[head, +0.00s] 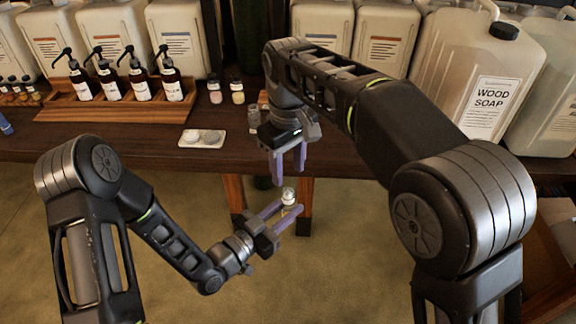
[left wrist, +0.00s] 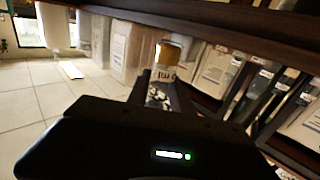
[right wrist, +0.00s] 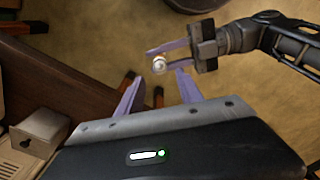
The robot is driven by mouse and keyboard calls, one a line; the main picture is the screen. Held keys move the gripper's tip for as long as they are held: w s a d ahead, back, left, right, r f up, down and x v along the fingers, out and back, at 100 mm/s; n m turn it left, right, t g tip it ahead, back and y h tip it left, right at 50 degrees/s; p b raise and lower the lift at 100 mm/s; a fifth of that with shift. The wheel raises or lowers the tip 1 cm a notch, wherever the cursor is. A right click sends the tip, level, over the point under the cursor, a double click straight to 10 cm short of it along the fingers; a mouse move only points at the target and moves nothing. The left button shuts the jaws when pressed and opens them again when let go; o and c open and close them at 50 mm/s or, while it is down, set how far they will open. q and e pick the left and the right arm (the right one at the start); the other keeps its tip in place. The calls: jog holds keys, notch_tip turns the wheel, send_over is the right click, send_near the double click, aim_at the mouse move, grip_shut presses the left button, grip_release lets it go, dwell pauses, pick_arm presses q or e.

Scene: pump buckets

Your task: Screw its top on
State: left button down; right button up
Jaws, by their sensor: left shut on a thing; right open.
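My left gripper (head: 290,207) is shut on a small bottle (head: 288,195) and holds it in the air in front of the table. The bottle has a pale, shiny upper end in the head view. In the left wrist view the bottle (left wrist: 167,72) shows an amber-gold band and a white label with "ml". In the right wrist view I see the bottle (right wrist: 159,66) from above. I cannot tell whether a top is on it. My right gripper (head: 289,160) is open above the bottle, pointing down, its fingers apart and nothing between them. I cannot make out a separate top.
A white tray (head: 184,141) with two round pale pieces lies near the table's front edge (head: 120,153). A small clear jar (head: 254,118) stands behind my right gripper. Dark pump bottles (head: 141,83) stand in a wooden rack at left. Large jugs (head: 475,75) line the back.

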aim_at(288, 191)
jog(key=shift+f, duration=4.05)
grip_shut()
jog(key=shift+o, duration=0.8)
grip_release()
jog(key=shift+r, duration=3.8)
jog(key=shift+f, duration=0.15)
